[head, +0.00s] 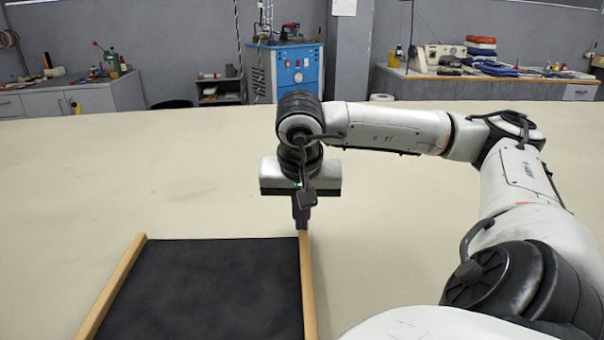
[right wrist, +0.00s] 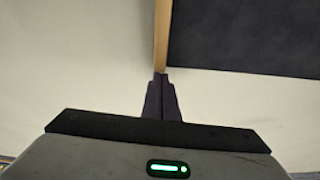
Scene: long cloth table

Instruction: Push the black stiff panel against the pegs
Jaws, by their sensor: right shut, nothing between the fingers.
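The black stiff panel (head: 210,285) lies flat on the cloth table, with a light wooden strip along its left and right sides; its near end is cut off by the picture edge. It also shows in the right wrist view (right wrist: 245,35). My right gripper (head: 302,226) points down at the panel's far right corner, at the far end of the right strip. In the right wrist view its fingertips (right wrist: 160,76) are shut and empty, close to the strip's end; I cannot tell whether they touch it. No pegs show in either view. My left gripper is not in view.
The left wooden strip (head: 112,284) and right wooden strip (head: 308,290) stand along the panel's sides. The cream table (head: 120,185) is clear beyond and left of the panel. My right arm spans the right side. Cabinets and benches stand behind the table.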

